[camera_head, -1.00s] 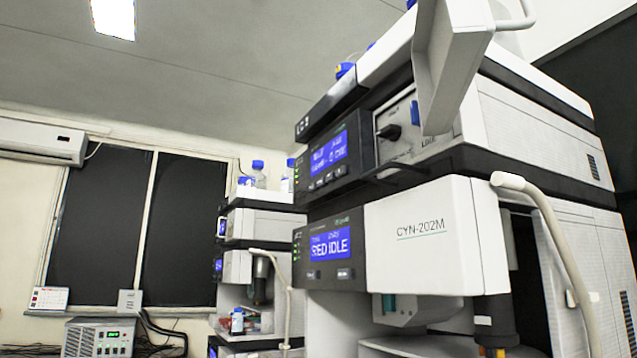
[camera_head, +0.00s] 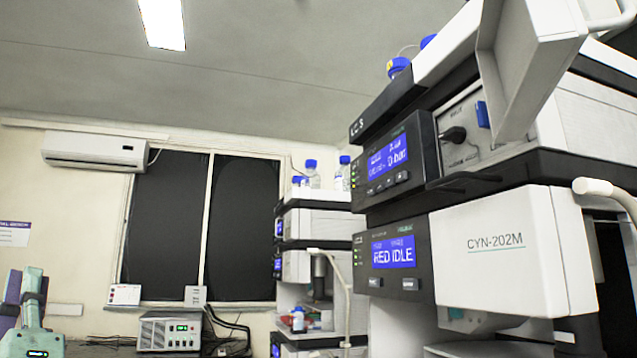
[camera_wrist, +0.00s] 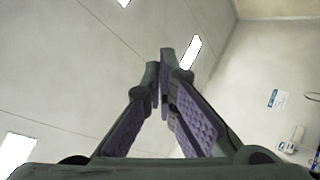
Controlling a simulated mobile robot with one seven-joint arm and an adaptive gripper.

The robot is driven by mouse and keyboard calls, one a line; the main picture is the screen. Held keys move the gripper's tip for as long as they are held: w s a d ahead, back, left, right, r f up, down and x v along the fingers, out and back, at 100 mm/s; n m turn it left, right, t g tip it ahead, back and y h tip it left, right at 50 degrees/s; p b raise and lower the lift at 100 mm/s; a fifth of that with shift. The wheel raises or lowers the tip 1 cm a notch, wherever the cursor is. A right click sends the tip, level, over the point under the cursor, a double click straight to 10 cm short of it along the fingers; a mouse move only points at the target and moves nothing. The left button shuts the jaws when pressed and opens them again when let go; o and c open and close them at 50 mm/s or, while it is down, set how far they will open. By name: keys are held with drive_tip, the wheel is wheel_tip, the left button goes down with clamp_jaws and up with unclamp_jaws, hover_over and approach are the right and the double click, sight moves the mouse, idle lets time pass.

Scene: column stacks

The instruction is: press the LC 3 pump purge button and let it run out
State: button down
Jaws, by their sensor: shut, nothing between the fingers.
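The nearest stack, at the right of the head view, carries a label that looks like LC 3 (camera_head: 357,128). Its upper module, the pump (camera_head: 396,160), has a blue display whose text is partly legible and seems to end in "bar". A row of small dark buttons (camera_head: 388,184) sits under that display; I cannot read which is purge. Beside it are a black knob (camera_head: 453,135) and a blue part (camera_head: 482,114) under a raised white flap. My gripper (camera_head: 22,272) points up at the lower left, far from the stack; in the wrist view (camera_wrist: 160,75) it is shut and empty.
The module below shows "RED IDLE" (camera_head: 393,252) beside a white CYN-202M cover (camera_head: 497,250). A second stack (camera_head: 300,225) with bottles stands behind. A grey box (camera_head: 168,330) sits at the bottom. Open space lies between my gripper and the stacks.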

sight(381, 188)
drive_tip(key=w+d+r+m+t+h+p, duration=0.25)
drive_tip(key=w+d+r+t+h, duration=0.5)
drive_tip(key=w+d+h, duration=0.6)
drive_tip(key=w+d+r+m+g+h, duration=0.1)
drive_tip(key=d+r+g+h, duration=0.2)
drive_tip(key=d+h, duration=0.4)
drive_tip(key=w+d+r+m+g+h+p, duration=0.1)
drive_tip(key=d+r+g+h, duration=0.2)
drive_tip(key=d+r+h, duration=0.3)
drive_tip(key=d+h, duration=0.2)
drive_tip(key=d, duration=0.3)
drive_tip(key=shift+w, duration=0.25)
drive_tip(key=shift+m+h, duration=0.25)
drive_tip(key=w+d, duration=0.3)
drive_tip(key=d, duration=0.5)
drive_tip(key=shift+w, duration=0.2)
drive_tip(key=shift+w+d, duration=0.15)
drive_tip(key=shift+d, duration=0.25)
